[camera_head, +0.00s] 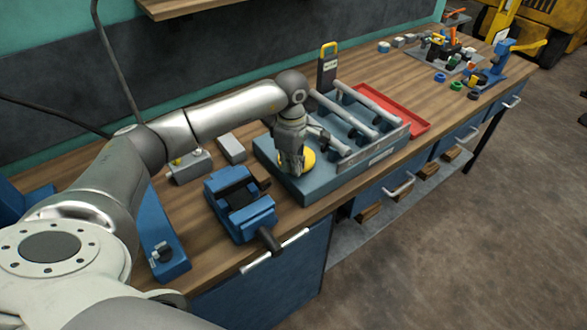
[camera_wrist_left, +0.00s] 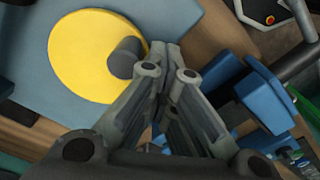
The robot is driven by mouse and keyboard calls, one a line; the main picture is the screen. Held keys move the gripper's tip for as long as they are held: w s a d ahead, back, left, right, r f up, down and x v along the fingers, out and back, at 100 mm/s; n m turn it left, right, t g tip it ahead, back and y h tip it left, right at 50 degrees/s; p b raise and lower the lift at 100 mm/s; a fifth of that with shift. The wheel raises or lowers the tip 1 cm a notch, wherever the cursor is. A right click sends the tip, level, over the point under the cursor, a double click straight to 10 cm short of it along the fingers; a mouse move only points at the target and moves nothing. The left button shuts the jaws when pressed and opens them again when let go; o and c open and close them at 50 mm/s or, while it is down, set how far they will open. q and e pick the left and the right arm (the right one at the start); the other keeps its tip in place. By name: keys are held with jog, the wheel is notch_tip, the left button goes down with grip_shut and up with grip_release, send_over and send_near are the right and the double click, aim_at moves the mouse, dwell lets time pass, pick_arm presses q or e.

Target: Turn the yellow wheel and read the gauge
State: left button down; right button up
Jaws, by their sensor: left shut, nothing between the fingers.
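The yellow wheel (camera_head: 310,160) sits on the blue-grey panel (camera_head: 326,189) on the bench, partly hidden behind my left gripper (camera_head: 292,168) in the head view. In the left wrist view the yellow wheel (camera_wrist_left: 82,65) is a flat disc with a dark grey upright knob (camera_wrist_left: 125,57) near its edge. My left gripper (camera_wrist_left: 165,50) is shut and empty, its fingertips close beside the knob on its right. I cannot tell whether they touch. I cannot make out a gauge face in either view. My right gripper is not in view.
Several grey bars (camera_head: 345,113) on the panel stand right beside my left gripper. A blue vise (camera_head: 240,203) is in front-left, with small grey boxes (camera_head: 232,148) behind it. A red tray (camera_head: 395,110) lies to the right. Bare wood (camera_head: 390,75) is free further back.

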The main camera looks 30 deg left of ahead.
pick_arm(q)
jog(key=shift+w+a+r, duration=0.3)
jog(key=shift+w+a, duration=0.05)
jog(key=shift+w, duration=0.25)
jog(key=shift+w+a+f, duration=0.1)
jog(key=shift+w+f, duration=0.3)
jog(key=shift+w, duration=0.2)
jog(key=shift+w+d+r+b, duration=0.1)
jog(key=shift+d+b, duration=0.25)
jog(key=shift+b, duration=0.1)
jog(key=shift+w+d, duration=0.1)
jog(key=shift+w, duration=0.25)
jog(key=shift+w+d+b, duration=0.15)
jog(key=shift+w+b, duration=0.15)
jog(key=shift+s+r+p, duration=0.2)
jog(key=shift+r+p, duration=0.75)
jog(key=shift+r, duration=0.55)
jog(key=shift+s+r+p, duration=0.15)
jog(key=shift+r+p, duration=0.45)
jog(key=shift+r, duration=0.4)
jog(key=shift+s+r+p, duration=0.1)
jog(key=shift+r+p, duration=0.45)
jog(key=shift+r, duration=0.45)
jog(key=shift+f, duration=0.15)
